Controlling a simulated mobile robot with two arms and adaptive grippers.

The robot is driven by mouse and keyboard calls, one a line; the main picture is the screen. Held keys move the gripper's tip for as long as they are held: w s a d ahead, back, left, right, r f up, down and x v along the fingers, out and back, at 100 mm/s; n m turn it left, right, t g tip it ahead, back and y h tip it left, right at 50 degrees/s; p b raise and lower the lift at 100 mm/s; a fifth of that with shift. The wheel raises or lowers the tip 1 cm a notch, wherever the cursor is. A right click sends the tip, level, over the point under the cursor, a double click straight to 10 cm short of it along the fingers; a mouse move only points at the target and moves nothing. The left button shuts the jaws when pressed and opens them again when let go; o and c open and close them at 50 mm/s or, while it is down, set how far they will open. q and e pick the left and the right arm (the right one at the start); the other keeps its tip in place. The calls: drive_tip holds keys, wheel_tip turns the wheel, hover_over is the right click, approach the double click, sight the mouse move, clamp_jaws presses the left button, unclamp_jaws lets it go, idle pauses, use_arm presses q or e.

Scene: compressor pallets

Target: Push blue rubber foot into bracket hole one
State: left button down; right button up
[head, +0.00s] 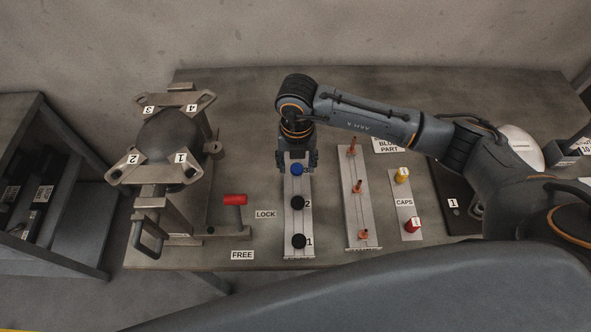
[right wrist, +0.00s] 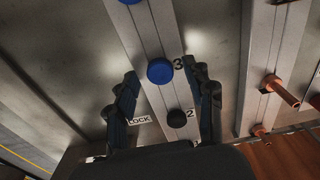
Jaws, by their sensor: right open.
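Two black feet sit nearer on the rail, at 2 (head: 297,203) and 1 (head: 298,241). My right gripper (head: 297,168) is open over the rail, its fingers on either side; in the right wrist view (right wrist: 163,100) nothing is between them in contact. The bracket (head: 181,158) with places numbered 1 to 4 is on the compressor at the left. My left gripper is not in view.
A red-handled clamp (head: 235,200) stands between bracket and rail, near LOCK and FREE labels. A rail of copper-coloured parts (head: 362,210) and a strip with yellow and red caps (head: 407,205) lie to the right. My right arm crosses above them.

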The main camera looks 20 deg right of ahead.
sight(297, 168)
idle(0.8)
idle(0.4)
clamp_jaws()
drive_tip(key=shift+r, duration=0.15)
drive_tip(key=shift+r+p, duration=1.65)
drive_tip(key=shift+r, duration=1.25)
